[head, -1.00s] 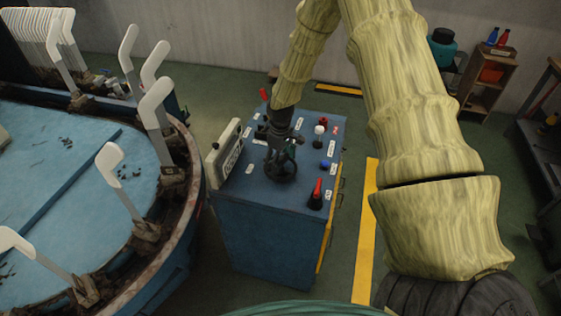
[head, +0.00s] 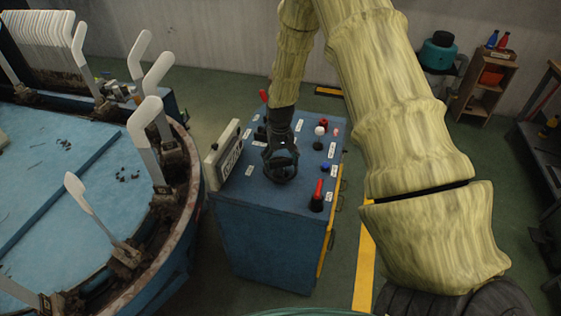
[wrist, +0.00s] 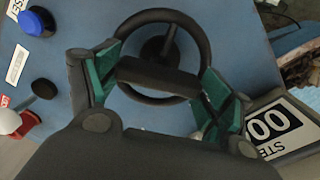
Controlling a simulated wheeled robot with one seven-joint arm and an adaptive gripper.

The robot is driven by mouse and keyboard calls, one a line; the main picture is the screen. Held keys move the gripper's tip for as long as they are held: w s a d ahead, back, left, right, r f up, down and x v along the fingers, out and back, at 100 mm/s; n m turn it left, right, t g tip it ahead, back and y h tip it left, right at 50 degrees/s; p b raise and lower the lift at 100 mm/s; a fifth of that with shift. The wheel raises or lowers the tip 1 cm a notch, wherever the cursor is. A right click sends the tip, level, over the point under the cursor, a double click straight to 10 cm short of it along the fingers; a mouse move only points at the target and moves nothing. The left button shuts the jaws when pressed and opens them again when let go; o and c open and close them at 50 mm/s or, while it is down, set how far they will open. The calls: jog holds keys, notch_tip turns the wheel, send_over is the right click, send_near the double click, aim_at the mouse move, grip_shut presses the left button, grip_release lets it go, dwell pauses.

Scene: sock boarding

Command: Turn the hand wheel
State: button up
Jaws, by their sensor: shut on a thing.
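The dark hand wheel (head: 281,179) lies on top of the blue control cabinet (head: 262,238). In the wrist view its round rim (wrist: 163,14) and centre hub show clearly. My gripper (head: 281,158) points down onto the wheel. In the wrist view my gripper (wrist: 158,80) has its two green-padded fingers on either side of a dark bar of the wheel, shut on it. The near part of the wheel is partly hidden by the gripper body.
A white sign plate (head: 224,153) stands at the cabinet's left edge. A red-topped lever (head: 317,196), a blue knob (head: 326,167) and a white knob (head: 319,131) sit right of the wheel. The round blue machine (head: 60,215) with upright white boards is close at left.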

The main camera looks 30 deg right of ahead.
aim_at(280, 160)
dwell(0.4)
jog(key=o, duration=1)
notch_tip(280, 160, up, 12)
jog(key=shift+r, duration=0.1)
dwell(0.6)
